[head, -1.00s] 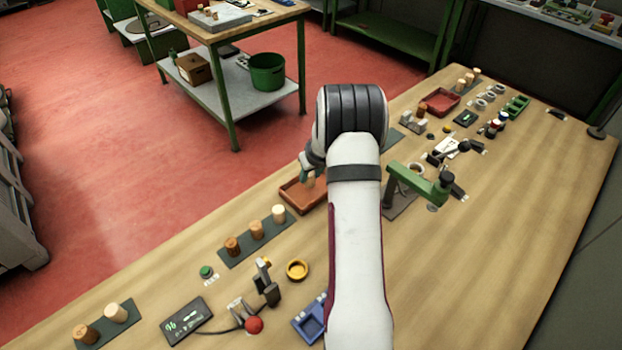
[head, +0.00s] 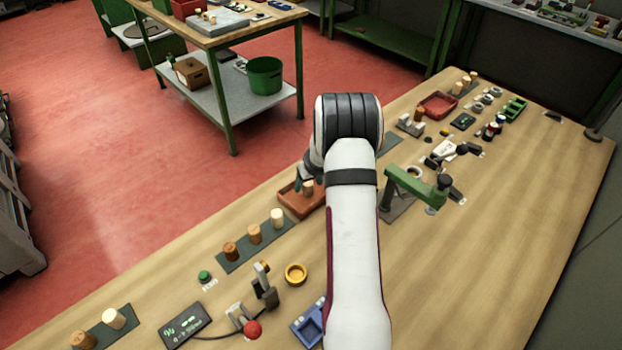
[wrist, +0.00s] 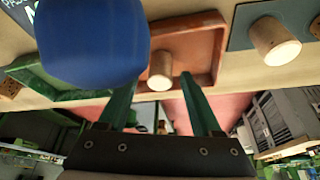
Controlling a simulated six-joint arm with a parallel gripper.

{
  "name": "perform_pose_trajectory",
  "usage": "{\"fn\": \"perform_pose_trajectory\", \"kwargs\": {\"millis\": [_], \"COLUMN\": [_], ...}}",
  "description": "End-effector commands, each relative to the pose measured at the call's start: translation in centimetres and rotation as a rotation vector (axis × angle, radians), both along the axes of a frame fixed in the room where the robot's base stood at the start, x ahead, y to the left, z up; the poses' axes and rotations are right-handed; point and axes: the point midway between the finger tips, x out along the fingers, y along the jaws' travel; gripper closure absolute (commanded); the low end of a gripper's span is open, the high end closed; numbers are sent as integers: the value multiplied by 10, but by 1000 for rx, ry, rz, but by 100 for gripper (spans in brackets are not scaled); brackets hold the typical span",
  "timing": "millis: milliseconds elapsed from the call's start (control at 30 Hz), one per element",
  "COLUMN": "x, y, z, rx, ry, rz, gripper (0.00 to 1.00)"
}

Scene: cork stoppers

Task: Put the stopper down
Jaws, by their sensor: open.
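A pale cork stopper (head: 308,188) stands in the orange-brown tray (head: 284,198), left of my arm in the head view. In the wrist view the stopper (wrist: 160,78) shows in front of the tray's floor (wrist: 190,50), between the two green fingertips and apart from both. My gripper (wrist: 158,84) is open and empty. In the head view my gripper (head: 298,183) is at the tray, mostly hidden behind my wrist, with a finger showing left of the stopper.
A dark strip (head: 238,258) with several stoppers lies nearer along the bench. A large blue rounded object (wrist: 92,40) fills the upper left of the wrist view. The bench's right front is clear.

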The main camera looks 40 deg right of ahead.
Motion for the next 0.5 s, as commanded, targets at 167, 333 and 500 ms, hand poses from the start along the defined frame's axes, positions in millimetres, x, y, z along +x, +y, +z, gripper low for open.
{"fn": "perform_pose_trajectory", "kwargs": {"millis": [167,333,500], "x": [-14,-31,-41], "y": [4,9,13], "z": [37,80,104], "rx": [-2,-3,-1], "ry": [-4,-3,-2], "rz": [-1,-2,-1], "gripper": [34,34,34]}}
